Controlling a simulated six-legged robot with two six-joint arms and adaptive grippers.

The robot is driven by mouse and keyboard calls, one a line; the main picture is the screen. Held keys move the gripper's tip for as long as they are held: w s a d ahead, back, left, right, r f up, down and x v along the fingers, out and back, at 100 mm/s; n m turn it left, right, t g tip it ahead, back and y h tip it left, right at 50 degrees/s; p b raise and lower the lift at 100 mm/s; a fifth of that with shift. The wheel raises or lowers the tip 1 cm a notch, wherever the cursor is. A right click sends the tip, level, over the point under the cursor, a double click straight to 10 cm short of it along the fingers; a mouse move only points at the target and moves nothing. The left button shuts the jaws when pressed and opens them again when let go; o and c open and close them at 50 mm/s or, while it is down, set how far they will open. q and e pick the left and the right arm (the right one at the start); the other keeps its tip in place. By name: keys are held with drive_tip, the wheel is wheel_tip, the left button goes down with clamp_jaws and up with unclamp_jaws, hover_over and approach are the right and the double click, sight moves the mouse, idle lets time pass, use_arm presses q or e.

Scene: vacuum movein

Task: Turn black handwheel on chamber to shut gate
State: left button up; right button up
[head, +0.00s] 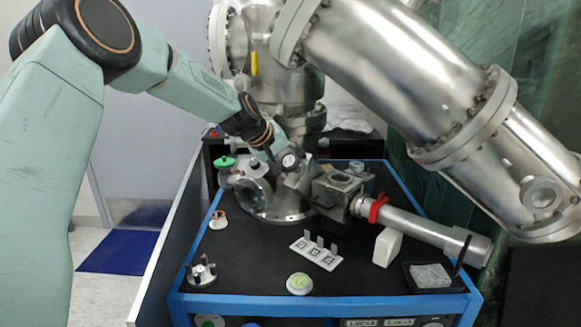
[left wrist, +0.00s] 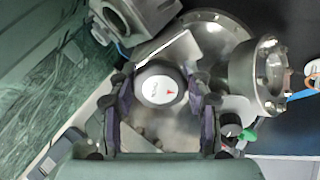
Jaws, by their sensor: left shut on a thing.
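In the left wrist view, the black handwheel (left wrist: 160,88) has a dark rim and a white face with small print and a red arrow. My left gripper (left wrist: 163,97) has one finger on each side of it and is shut on it. The steel chamber (left wrist: 207,35) lies behind the wheel. In the head view, my left gripper (head: 273,160) reaches down from the left to the top of the chamber (head: 290,207); the fingers and wheel are hard to make out there. The gate inside cannot be seen. My right gripper is not in view.
A green knob (head: 225,162) stands left of the chamber. A steel tube with a red clamp (head: 375,208) extends right. A white slotted holder (head: 315,253), a round pad (head: 299,284) and a black tray (head: 432,276) lie on the blue-edged cart (head: 262,275). Large steel pipes hang above right.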

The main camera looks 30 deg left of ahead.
use_arm(q)
drive_tip(key=m+b, duration=0.2)
drive_tip(key=m, duration=0.4)
drive_tip(key=shift+f, duration=0.2)
drive_tip(key=m+b, duration=0.2)
drive_tip(key=m, duration=0.4)
drive_tip(key=shift+s+a+m+b, duration=0.1)
drive_tip(key=shift+a+m+b, duration=0.05)
drive_tip(key=shift+m+b, duration=0.2)
drive_tip(key=m+b, duration=0.1)
drive_tip(key=m, duration=0.5)
drive_tip(key=shift+m+b, duration=0.25)
drive_tip(key=shift+b, duration=0.05)
drive_tip(key=m, duration=0.3)
drive_tip(key=shift+a+b, duration=0.1)
drive_tip(key=shift+b, duration=0.25)
drive_tip(key=shift+r+m+b, duration=0.1)
drive_tip(key=shift+m+b, duration=0.2)
drive_tip(key=shift+m, duration=1.5)
drive_tip(key=o, duration=1.2)
drive_tip(key=shift+w+a, duration=0.1)
drive_tip(key=shift+w, duration=0.15)
drive_tip(key=shift+c, duration=0.2)
drive_tip(key=shift+r, duration=0.1)
